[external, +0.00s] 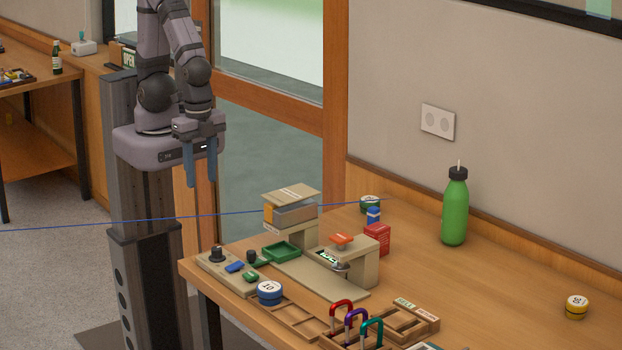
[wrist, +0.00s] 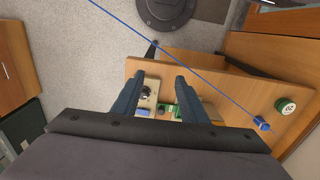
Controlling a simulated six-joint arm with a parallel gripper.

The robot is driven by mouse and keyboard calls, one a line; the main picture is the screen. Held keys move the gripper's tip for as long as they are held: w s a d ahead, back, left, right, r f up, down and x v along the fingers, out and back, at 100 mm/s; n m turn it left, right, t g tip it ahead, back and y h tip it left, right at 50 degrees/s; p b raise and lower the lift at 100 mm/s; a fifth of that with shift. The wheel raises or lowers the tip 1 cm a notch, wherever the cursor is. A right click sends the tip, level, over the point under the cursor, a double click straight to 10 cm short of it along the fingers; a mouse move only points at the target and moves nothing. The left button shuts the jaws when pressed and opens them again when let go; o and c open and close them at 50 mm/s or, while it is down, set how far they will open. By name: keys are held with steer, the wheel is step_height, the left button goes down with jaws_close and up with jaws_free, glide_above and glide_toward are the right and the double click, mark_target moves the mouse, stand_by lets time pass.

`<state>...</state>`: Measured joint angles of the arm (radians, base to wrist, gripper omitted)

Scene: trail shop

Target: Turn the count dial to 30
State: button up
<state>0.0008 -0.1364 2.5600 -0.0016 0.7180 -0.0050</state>
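A beige panel (external: 213,266) lies at the table's near left corner. A dark round knob (external: 217,254), likely the count dial, stands on it; its markings are too small to read. In the wrist view the knob (wrist: 146,92) shows between my fingers, close to the left one. A smaller dark knob (external: 251,256) and blue and green pieces are beside it. My gripper (external: 200,184) hangs above and to the left of the panel, fingers down, well apart from it. It is open and empty in the wrist view (wrist: 160,76).
A beige dispenser (external: 290,205) and green tray (external: 281,252) stand right of the panel. A blue "10" weight (external: 269,292) and carabiners (external: 356,322) are in front. A thin blue line (external: 120,224) crosses to a blue spool (external: 373,214). A green bottle (external: 455,210) stands behind.

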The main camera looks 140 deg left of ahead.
mark_target(216, 248)
steer(key=shift+m, duration=0.4)
steer(key=w+d+f+b, duration=0.1)
steer(key=w+f+b, duration=0.1)
steer(key=f+b, duration=0.2)
steer(key=w+f+b, duration=0.2)
steer(key=f+b, duration=0.2)
steer(key=b, duration=0.1)
steer(key=w+d+f+b, duration=0.1)
steer(key=w+f+b, duration=0.1)
steer(key=f+b, duration=0.3)
steer(key=shift+w+d, duration=0.2)
steer(key=shift+d, duration=0.1)
steer(key=w, duration=0.2)
steer(key=w+r+b, duration=0.1)
steer(key=shift+w+d+n+t, duration=0.2)
steer(key=shift+d+n+t, duration=0.15)
steer(key=shift+n+t, duration=0.05)
steer(key=w+r+n, duration=0.2)
steer(key=r, duration=0.1)
steer(key=shift+w+d+r+p, duration=0.15)
steer(key=shift+w+r+p, duration=0.15)
steer(key=shift+w+p, duration=0.05)
steer(key=r+n, duration=0.1)
steer(key=n, duration=0.1)
steer(key=s+r+n, duration=0.1)
steer(key=n, duration=0.2)
steer(key=shift+r+g, duration=0.2)
steer(key=shift+g, duration=0.1)
steer(key=shift+s+n, duration=0.25)
steer(key=shift+n, duration=0.75)
